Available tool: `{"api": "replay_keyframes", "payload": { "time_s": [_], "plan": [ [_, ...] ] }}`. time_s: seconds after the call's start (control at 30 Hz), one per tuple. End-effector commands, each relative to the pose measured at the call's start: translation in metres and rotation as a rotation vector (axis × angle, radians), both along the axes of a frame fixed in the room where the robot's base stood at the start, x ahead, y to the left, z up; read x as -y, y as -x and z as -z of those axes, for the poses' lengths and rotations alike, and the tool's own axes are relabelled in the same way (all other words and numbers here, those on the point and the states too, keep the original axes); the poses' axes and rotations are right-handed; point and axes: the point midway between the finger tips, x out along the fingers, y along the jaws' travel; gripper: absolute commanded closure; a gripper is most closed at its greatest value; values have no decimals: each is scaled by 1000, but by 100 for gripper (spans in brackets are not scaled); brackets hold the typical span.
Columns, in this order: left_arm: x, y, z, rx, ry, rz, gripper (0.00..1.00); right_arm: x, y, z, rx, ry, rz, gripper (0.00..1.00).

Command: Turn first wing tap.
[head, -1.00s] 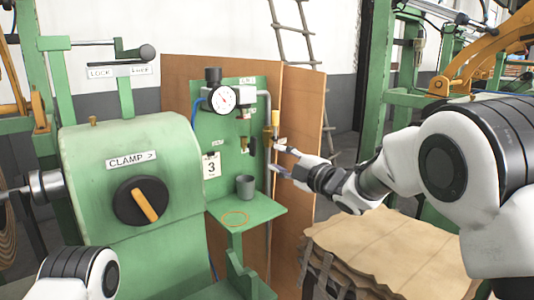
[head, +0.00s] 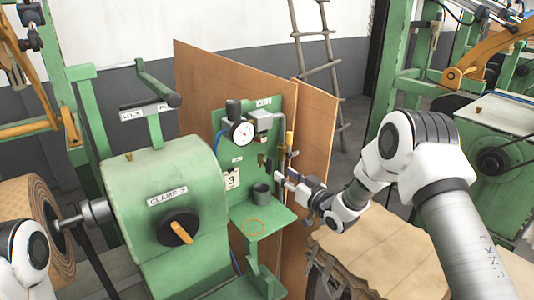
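The green panel (head: 246,172) carries a round gauge (head: 242,132), grey pipework (head: 264,122) and small fittings. A small brass-coloured tap (head: 262,160) sits at mid-height on the panel, too small to make out its wings. My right gripper (head: 284,180) is at the panel's right side, just below and right of this tap, fingers pointing left toward the panel. Its fingers are small and partly merge with the fittings, so I cannot tell their gap or any contact. My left gripper is out of view; only a link of that arm shows at lower left.
A green machine with a CLAMP knob (head: 178,228) stands left. Brown boards (head: 316,125) stand behind; stacked brown sheets (head: 370,248) lie at right.

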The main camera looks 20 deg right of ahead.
Motion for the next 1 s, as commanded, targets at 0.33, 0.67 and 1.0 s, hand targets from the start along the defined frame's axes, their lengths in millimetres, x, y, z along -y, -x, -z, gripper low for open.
{"api": "replay_keyframes", "payload": {
  "time_s": [0.33,0.67,1.0],
  "plan": [
    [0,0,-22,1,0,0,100,-22,-57,-2,3,2,-3,61],
    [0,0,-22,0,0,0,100,-24,-63,0,3,2,-2,69],
    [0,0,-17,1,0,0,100,-24,-63,2,9,16,-3,100]
  ]
}}
